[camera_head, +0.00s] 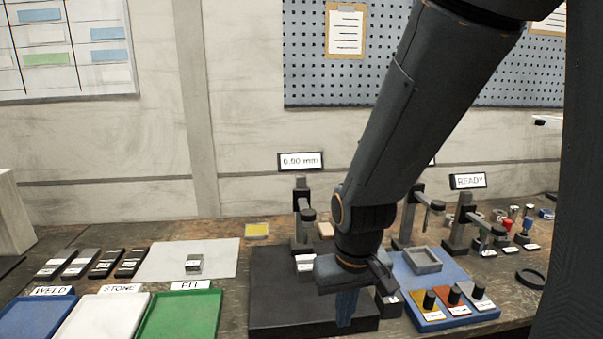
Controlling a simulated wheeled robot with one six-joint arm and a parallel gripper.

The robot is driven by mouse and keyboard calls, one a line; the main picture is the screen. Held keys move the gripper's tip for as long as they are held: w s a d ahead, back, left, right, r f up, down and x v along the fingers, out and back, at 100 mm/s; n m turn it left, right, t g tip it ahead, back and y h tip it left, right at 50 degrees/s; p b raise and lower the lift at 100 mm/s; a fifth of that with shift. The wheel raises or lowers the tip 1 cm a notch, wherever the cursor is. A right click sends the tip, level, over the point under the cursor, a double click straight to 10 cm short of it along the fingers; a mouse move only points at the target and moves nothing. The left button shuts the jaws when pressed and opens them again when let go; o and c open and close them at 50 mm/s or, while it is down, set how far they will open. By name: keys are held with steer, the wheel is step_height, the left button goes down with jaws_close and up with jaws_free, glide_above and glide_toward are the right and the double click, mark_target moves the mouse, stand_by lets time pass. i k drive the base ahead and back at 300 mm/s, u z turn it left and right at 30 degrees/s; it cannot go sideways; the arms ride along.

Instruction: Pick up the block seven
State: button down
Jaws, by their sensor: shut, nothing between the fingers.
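My gripper (346,308) points down over the right part of a dark flat plate (270,318). Its fingers are together, with nothing seen between them. A small grey block (194,264) sits on a pale sheet (155,258) at the left, well apart from my gripper. A small block with a white label (304,262) is at the back of the dark plate, left of my wrist. I cannot read a seven on either block, so I cannot tell which is block seven. My arm hides part of the bench behind it.
Blue, white and green trays (180,316) marked WELD, STONE and FIT line the front left. Several dark labelled pieces (102,264) lie behind them. A gauge stand (301,225) rises behind the plate. A blue board (408,272) with a grey square dish (423,260) and knobbed blocks is at the right.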

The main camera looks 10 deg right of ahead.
mark_target(304, 263)
steer(key=u, duration=2.85)
steer(key=k, duration=0.7)
steer(key=z, duration=1.45)
steer(key=i, duration=0.5)
steer(key=u, duration=0.05)
